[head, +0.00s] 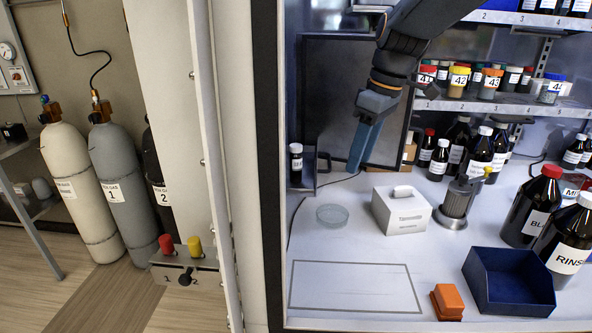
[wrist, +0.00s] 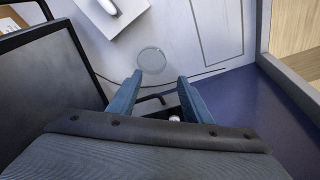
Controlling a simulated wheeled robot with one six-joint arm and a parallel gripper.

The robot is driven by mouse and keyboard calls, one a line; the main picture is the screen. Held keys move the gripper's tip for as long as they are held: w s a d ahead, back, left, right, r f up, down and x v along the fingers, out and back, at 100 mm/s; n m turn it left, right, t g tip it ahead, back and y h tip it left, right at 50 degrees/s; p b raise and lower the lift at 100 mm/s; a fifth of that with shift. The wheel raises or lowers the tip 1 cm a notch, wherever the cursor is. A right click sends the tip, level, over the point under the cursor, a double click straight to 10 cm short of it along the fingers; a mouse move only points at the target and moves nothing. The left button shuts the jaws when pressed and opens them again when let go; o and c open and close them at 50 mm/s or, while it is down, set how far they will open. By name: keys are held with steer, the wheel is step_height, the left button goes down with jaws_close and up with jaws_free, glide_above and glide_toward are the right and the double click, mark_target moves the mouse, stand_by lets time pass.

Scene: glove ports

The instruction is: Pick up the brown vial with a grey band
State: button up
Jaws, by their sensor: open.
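A small dark vial (head: 296,168) with a pale cap and a pale label stands upright on a small ledge at the left wall of the enclosure; I cannot make out a grey band on it. In the wrist view a small pale round top (wrist: 175,118), probably this vial's cap, shows low between my fingers, partly hidden by my gripper. My gripper (head: 357,168) hangs to the right of the vial in the head view, apart from it. In the wrist view my gripper (wrist: 160,76) has its two blue fingers spread, with nothing held.
A clear dish (head: 332,215) and a white tissue box (head: 402,210) stand on the white floor. A blue tray (head: 508,282), an orange block (head: 447,301) and large dark bottles (head: 530,206) are at right. A dark panel (wrist: 45,85) stands close left of my fingers.

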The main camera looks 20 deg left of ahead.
mark_target(299, 145)
steer(key=a+r+n, duration=0.1)
steer(key=a+n, duration=0.1)
steer(key=a, duration=0.2)
steer(key=s+a+r+n, duration=0.1)
steer(key=a+r+n, duration=0.1)
steer(key=a, duration=0.2)
steer(key=a+r+n+g+b, duration=0.1)
steer(key=a+r+n, duration=0.1)
steer(key=a, duration=0.2)
steer(key=shift+s+a+r, duration=0.15)
steer(key=shift+s+a, duration=0.15)
steer(key=shift+s, duration=0.1)
steer(key=shift+s+a+y, duration=0.1)
steer(key=shift+a+y, duration=0.15)
steer(key=shift+y, duration=0.05)
steer(key=shift+s+a+f, duration=0.1)
steer(key=shift+a+f, duration=0.05)
steer(key=shift+f, duration=0.35)
steer(key=shift+w+d+p+x, duration=0.1)
steer(key=shift+p+x, duration=0.8)
steer(key=shift+x, duration=0.7)
steer(key=shift+w+d+p+x, duration=0.15)
steer(key=shift+p+x, duration=0.7)
steer(key=shift+x, duration=0.75)
steer(key=c, duration=1.1)
steer(key=shift+c, duration=0.2)
